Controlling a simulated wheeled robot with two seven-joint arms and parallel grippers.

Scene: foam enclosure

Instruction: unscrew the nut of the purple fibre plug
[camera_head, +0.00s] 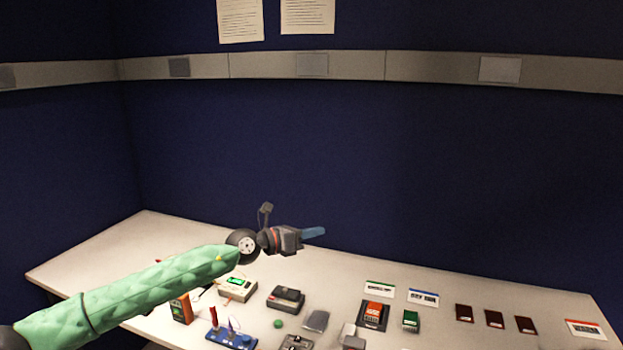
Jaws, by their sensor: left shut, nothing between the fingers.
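My left arm comes in from the left in a green padded sleeve. My left gripper (314,232), with blue fingers, is shut and empty, held above the back part of the table and pointing right. A blue holder (240,342) at the table's front left carries several small upright pieces. One of them looks purple (230,326), but it is too small to tell whether it is the fibre plug, and its nut cannot be made out. The gripper is well above and apart from the holder. My right gripper is not in view.
On the white table (130,248) are an orange meter (184,310) partly behind my arm, a box with green display (238,290), a dark grey box (286,299), a green ball (278,323), an orange-black device (373,315) and dark red cards (494,319). Blue walls enclose the back.

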